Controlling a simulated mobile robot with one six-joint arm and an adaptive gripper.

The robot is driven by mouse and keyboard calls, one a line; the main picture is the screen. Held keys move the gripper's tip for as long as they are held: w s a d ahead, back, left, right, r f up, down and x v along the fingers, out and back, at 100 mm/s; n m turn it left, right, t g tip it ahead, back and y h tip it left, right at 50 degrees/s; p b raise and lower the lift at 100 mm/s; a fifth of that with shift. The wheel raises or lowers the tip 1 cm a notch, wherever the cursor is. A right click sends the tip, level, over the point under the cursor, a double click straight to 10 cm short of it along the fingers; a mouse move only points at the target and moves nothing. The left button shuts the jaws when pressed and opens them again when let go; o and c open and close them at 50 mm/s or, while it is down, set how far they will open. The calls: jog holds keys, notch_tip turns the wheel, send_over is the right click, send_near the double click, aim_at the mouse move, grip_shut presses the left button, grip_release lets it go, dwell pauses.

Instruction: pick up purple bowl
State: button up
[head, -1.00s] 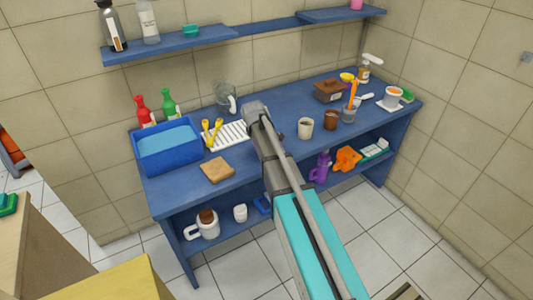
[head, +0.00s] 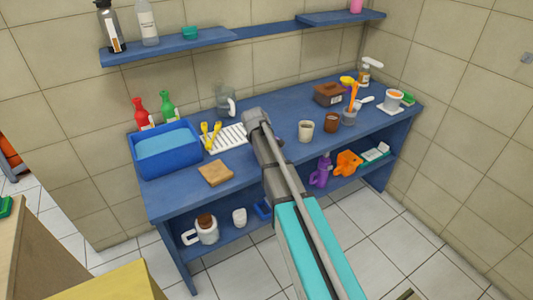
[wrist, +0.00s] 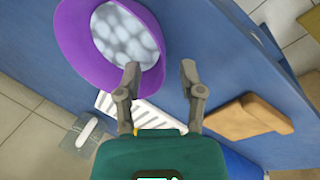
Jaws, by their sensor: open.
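The purple bowl (wrist: 88,70) is at the upper left of the wrist view. It has a wide purple rim and a pale, mottled interior. I do not see it in the head view, where my arm covers part of the bench. My gripper (wrist: 160,68) is open, with nothing held between its fingers. In the wrist view the left fingertip overlaps the bowl's right rim and the right fingertip lies outside it, over the blue surface. I cannot tell whether the left finger touches the bowl.
The blue bench (head: 240,172) holds a blue tub (head: 150,165), a white slatted rack (head: 232,133), a brown board (head: 215,173), a clear jug (head: 223,98) and two cups (head: 305,131) close right of my arm. A wall shelf (head: 190,43) is above.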

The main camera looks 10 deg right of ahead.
jog(key=shift+a+b+x, duration=0.15)
jog(key=shift+b+x, duration=0.5)
jog(key=shift+x, duration=0.15)
jog(key=shift+a+b+x, duration=0.1)
jog(key=shift+b+x, duration=0.5)
jog(key=shift+x, duration=0.2)
jog(key=shift+b+x, duration=0.75)
grip_shut()
